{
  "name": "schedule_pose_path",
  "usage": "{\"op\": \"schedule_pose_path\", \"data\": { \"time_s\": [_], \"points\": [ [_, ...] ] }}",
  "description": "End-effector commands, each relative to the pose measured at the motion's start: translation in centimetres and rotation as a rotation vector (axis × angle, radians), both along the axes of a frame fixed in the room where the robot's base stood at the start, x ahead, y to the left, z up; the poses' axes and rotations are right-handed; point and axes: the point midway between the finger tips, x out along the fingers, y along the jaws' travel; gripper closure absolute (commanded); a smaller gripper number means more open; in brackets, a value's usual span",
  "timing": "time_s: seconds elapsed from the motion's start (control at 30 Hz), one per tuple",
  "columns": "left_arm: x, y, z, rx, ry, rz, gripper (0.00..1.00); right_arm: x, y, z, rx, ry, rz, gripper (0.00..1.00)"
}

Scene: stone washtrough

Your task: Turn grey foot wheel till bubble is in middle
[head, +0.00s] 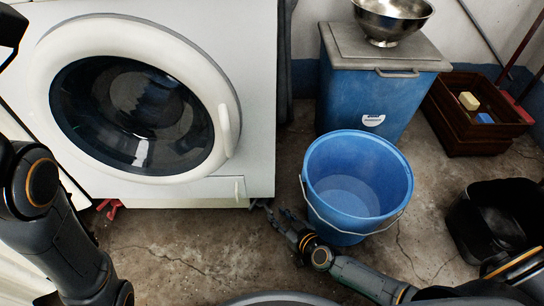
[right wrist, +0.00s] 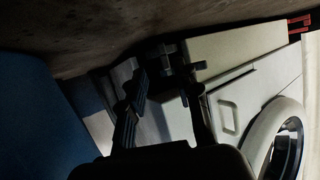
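The white washing machine (head: 230,60) stands at the left in the head view. A small dark grey foot wheel (right wrist: 170,62) sits under its near corner in the right wrist view. The spirit level and its bubble do not show in either view. My right gripper (head: 279,214) is low over the floor, just right of the machine's front right corner, and holds nothing. In the right wrist view its two fingers (right wrist: 163,85) are spread apart, with the wheel near their tips; I cannot tell whether they touch it. My left gripper is out of view.
A blue bucket (head: 318,170) stands close behind my right gripper. A blue bin (head: 345,95) with a metal bowl (head: 392,20), a wooden crate (head: 470,125) and a black container (head: 475,225) are further right. Red pieces (head: 110,209) lie under the machine's left side.

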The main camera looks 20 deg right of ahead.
Motion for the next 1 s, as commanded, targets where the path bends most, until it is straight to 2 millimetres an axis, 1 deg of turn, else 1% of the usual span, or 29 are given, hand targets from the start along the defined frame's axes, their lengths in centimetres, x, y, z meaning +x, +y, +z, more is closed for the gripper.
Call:
{"op": "schedule_pose_path", "data": {
  "time_s": [0.03, 0.57, 0.6, 0.77, 1.0],
  "points": [
    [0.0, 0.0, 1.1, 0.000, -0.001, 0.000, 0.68, -0.8, -0.3, 1.0, 0.000, 0.000, -0.001, 0.68],
    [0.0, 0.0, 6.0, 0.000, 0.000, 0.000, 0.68, -10.0, -3.3, 5.1, 0.000, 0.000, -0.001, 0.68],
    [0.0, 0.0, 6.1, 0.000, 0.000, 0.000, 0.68, -10.1, -3.2, 5.5, 0.006, -0.011, -0.002, 0.68],
    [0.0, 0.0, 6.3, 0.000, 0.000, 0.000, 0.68, -8.8, -1.7, 8.2, 0.044, -0.075, -0.007, 0.68],
    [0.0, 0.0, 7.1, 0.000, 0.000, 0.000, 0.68, -7.4, 0.0, 12.5, 0.095, -0.167, -0.014, 0.68]
  ]
}}
